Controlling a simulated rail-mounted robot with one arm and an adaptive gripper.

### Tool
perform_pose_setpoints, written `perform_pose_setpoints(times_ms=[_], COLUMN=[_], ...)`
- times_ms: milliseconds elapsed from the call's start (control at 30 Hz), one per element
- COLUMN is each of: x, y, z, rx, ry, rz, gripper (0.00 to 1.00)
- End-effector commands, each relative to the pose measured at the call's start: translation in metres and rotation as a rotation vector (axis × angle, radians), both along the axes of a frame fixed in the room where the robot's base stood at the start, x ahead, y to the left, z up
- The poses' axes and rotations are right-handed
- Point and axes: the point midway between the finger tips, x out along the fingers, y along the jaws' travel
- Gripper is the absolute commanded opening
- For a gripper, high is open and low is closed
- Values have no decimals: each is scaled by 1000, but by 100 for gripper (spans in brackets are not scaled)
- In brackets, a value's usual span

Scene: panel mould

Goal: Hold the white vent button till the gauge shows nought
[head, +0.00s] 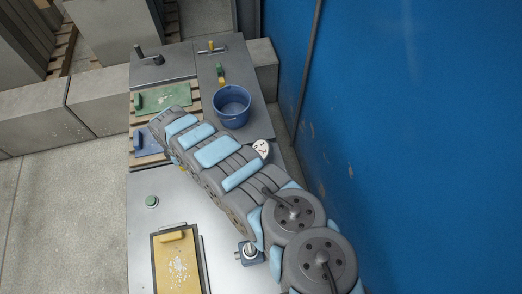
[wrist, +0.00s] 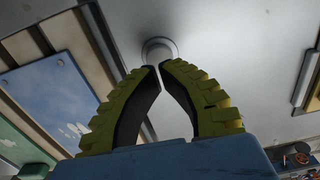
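The white vent button (wrist: 158,50) shows in the wrist view as a pale round knob on a grey panel, just beyond my fingertips. My gripper (wrist: 157,68) has its yellow-green, black-padded fingers brought together at the tips, with nothing seen between them. The tips overlap the button's near edge in the picture; I cannot tell whether they touch or press it. In the head view my arm hides the button and most of the gripper. The gauge (head: 262,148) has a white face and stands beside my arm; its reading is too small to make out.
A blue bucket (head: 232,107) stands on the bench behind the gauge. A green button (head: 151,201) and a yellow panel in a frame (head: 167,264) lie at the near left. Green (head: 176,98) and blue (head: 146,142) panels lie farther back. A blue wall (head: 420,130) closes the right side.

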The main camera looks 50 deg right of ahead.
Motion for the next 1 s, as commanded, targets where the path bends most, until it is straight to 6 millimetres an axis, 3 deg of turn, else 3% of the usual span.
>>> perform_pose_setpoints(times_ms=[1000], x=[0], y=[0], z=[-21], rx=[0], ry=[0], rz=[1], gripper=[0])
